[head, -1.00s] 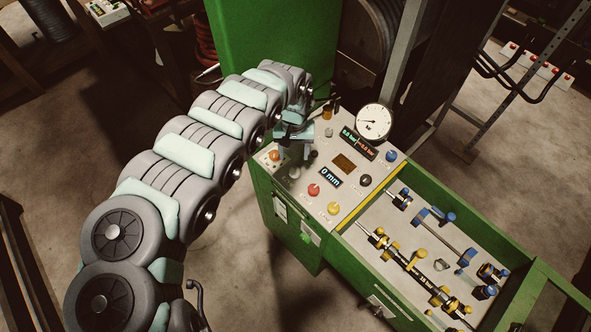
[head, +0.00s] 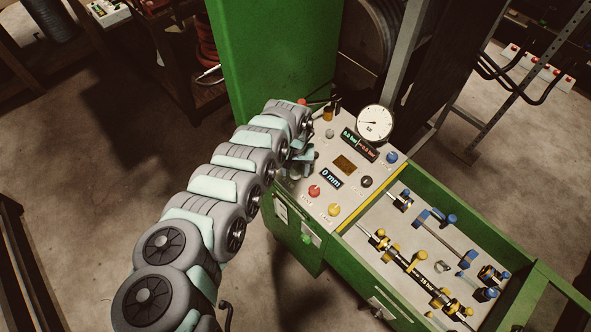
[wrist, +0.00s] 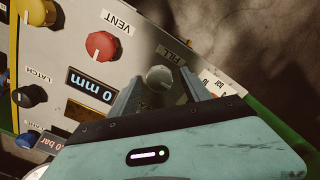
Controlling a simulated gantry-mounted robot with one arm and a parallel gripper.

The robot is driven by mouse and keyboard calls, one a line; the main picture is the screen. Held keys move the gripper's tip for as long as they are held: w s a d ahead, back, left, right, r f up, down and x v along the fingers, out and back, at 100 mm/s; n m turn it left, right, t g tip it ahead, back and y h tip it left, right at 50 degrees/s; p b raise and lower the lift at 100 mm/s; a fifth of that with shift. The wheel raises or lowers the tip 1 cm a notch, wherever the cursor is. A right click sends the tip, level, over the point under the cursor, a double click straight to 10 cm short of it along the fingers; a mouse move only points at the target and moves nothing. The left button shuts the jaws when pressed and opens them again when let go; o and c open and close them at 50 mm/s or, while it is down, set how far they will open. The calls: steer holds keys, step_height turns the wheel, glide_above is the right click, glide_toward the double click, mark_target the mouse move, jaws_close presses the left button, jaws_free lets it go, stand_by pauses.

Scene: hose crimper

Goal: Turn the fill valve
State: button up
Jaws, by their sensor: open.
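The fill valve is a round grey-white knob (wrist: 159,77) beside the FILL label on the control panel in the wrist view. My gripper (wrist: 162,86) is open, with one finger on each side of the knob as seen from the wrist. Whether the fingers touch it, or how deep they reach around it, I cannot tell. In the head view my gripper (head: 297,166) is over the left part of the panel (head: 345,128), partly hidden by my arm. The fill knob cannot be made out clearly there.
The red VENT knob (wrist: 102,45) is close to the fill knob, with a display reading 0 mm (wrist: 89,87) nearby. A yellow knob (head: 334,210), a dial gauge (head: 374,122) and a green-walled tray (head: 375,265) of fittings lie to the right.

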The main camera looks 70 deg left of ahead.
steer(key=shift+c, duration=0.3)
jaws_close()
stand_by(0.4)
